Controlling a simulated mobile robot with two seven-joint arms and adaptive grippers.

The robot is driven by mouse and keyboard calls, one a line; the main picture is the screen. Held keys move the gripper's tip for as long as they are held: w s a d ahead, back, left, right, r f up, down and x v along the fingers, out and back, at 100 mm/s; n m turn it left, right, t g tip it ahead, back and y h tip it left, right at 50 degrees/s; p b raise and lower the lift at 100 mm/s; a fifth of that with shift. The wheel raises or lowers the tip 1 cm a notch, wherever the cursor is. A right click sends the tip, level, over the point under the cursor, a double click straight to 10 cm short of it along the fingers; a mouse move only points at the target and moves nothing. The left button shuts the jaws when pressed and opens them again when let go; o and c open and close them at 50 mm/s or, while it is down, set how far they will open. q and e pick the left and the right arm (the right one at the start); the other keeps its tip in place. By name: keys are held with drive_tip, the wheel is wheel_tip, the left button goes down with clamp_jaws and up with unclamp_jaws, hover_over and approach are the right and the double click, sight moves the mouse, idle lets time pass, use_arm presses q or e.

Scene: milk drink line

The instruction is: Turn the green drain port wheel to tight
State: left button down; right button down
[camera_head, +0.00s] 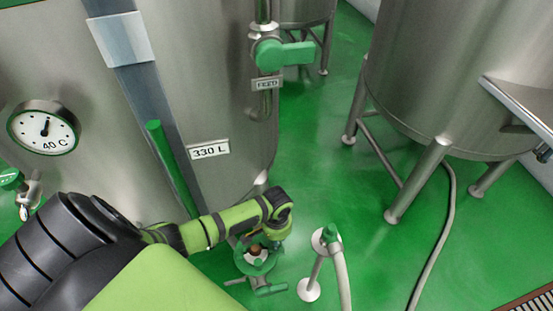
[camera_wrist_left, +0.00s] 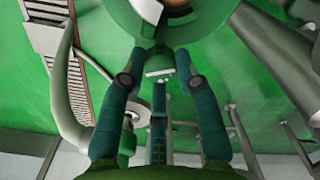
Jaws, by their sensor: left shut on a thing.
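The green drain port wheel (camera_head: 268,266) is low at the foot of the large steel tank, in the lower middle of the head view. It also shows as a green ring at the top of the left wrist view (camera_wrist_left: 205,38). My left gripper (camera_head: 264,238) reaches down to it from above, and its arm hides part of the wheel. In the left wrist view the gripper's two fingers (camera_wrist_left: 155,58) are on either side of the wheel's near rim, shut on it. My right gripper is not in view.
The tank (camera_head: 215,110) carries a 330 L label, a dial gauge (camera_head: 43,127) and a green-handled feed valve (camera_head: 285,53). A stand with a pale hose (camera_head: 342,275) rises close right of the wheel. A second tank on legs (camera_head: 430,75) stands right. Green floor between is mostly clear.

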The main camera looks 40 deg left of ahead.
use_arm(q)
drive_tip(key=m+p, duration=0.2)
drive_tip(key=m, duration=0.1)
drive_tip(key=shift+s+m, duration=0.1)
drive_tip(key=shift+m, duration=0.3)
drive_tip(key=m, duration=0.2)
drive_tip(key=shift+a+m+p, duration=0.1)
drive_tip(key=shift+m+p, duration=0.2)
drive_tip(key=shift+m, duration=0.1)
drive_tip(key=m, duration=0.3)
drive_tip(key=shift+m, duration=0.3)
drive_tip(key=m, duration=0.2)
drive_tip(key=shift+f+m, duration=0.1)
drive_tip(key=shift+m, duration=0.3)
drive_tip(key=m, duration=0.3)
drive_tip(key=shift+m, duration=0.3)
drive_tip(key=m+b, duration=0.1)
drive_tip(key=m, duration=0.5)
drive_tip(key=shift+m, duration=0.5)
